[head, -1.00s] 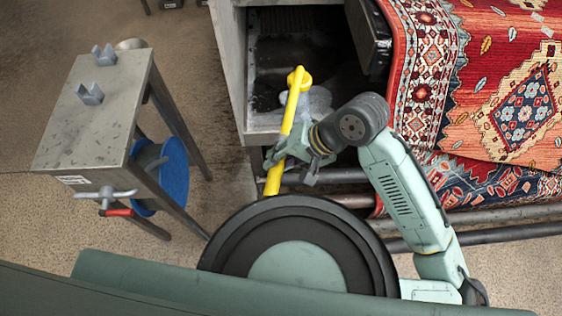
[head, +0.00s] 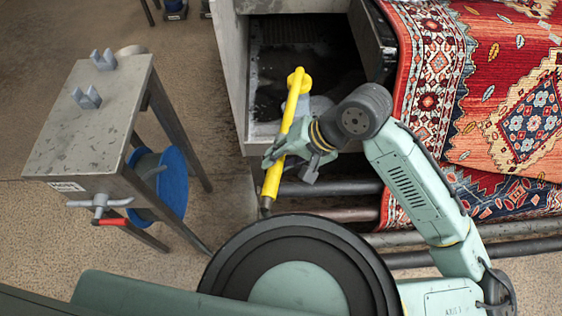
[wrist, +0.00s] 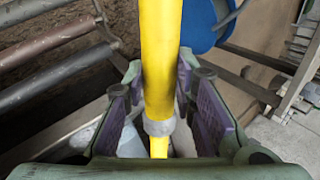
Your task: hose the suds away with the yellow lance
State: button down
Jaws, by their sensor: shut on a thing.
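The yellow lance (head: 273,176) is held at a slant in my gripper (head: 290,158). In the head view its round yellow upper end (head: 299,80) lies over the grey metal bay (head: 240,85), and its dark lower tip is near my base. In the wrist view the lance (wrist: 161,50) runs between the two fingers (wrist: 160,85), which are shut around it. The rest of the bay floor looks dark and wet.
A patterned rug (head: 500,100) hangs over rollers (head: 480,240) on the right. The floor between stand and bay is bare.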

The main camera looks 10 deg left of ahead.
jog(key=w+a+p, duration=0.2)
jog(key=w, duration=0.9)
jog(key=shift+w+a+p, duration=0.15)
jog(key=shift+p, duration=0.2)
dwell(1.4)
jog(key=shift+w, duration=0.1)
jog(key=shift+f, duration=0.1)
dwell(0.9)
